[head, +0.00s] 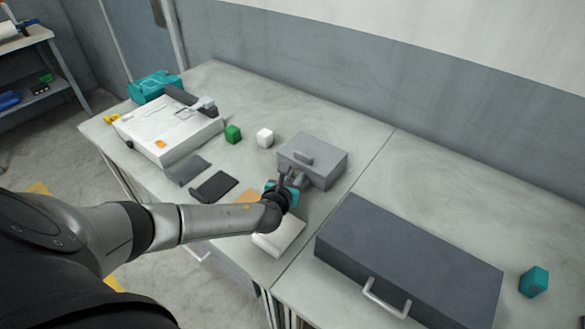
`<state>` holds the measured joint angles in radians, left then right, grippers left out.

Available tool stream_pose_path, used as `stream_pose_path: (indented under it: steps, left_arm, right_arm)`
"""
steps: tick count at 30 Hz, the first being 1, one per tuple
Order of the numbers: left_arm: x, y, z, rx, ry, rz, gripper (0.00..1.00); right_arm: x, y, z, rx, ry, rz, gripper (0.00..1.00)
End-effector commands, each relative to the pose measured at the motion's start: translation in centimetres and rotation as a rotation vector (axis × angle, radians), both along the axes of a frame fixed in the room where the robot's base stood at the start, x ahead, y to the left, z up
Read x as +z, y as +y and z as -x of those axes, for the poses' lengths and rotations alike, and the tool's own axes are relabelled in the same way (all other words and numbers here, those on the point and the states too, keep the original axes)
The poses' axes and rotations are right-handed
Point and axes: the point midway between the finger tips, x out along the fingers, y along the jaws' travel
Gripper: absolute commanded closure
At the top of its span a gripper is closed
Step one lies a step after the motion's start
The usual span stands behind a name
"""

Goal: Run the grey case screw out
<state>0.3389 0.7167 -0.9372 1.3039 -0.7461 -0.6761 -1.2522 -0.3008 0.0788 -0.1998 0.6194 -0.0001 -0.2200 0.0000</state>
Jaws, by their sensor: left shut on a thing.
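The grey case (323,154) stands on the bench near the middle of the head view, with a small grey handle or block on its top. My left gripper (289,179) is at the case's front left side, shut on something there. The fingers and wrist cover what they hold, so the screw itself cannot be made out. A teal thing (271,185) shows beside the gripper, partly hidden by it. My right gripper is not in view.
A white machine (168,129) stands at left, with a teal case (154,86) behind it. Green (232,134) and white (265,138) blocks sit behind my wrist. A large dark case (410,255) with a handle fills the front right.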

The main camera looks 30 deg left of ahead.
Motion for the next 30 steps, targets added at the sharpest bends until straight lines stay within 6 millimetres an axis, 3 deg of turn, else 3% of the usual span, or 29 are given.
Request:
stream_pose_path:
  steps: [15,16,21,24,30]
  left_arm:
    - [0.10,-0.10,-0.12,0.078,-0.002,-0.001,1.00]
    - [0.10,-0.10,-0.12,0.077,-0.001,-0.002,0.74]
    - [0.09,-0.13,-0.10,0.076,-0.002,-0.002,0.54]
    - [0.07,-0.15,-0.08,0.075,-0.001,-0.001,0.45]
    - [0.05,-0.26,-0.08,0.074,0.000,0.000,0.45]
  right_arm:
    - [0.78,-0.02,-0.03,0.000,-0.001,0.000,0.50]
    - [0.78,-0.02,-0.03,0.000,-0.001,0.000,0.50]
    - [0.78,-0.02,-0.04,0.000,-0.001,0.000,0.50]
    - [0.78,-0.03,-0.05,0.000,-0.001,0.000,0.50]
    - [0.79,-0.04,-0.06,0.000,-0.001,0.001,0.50]
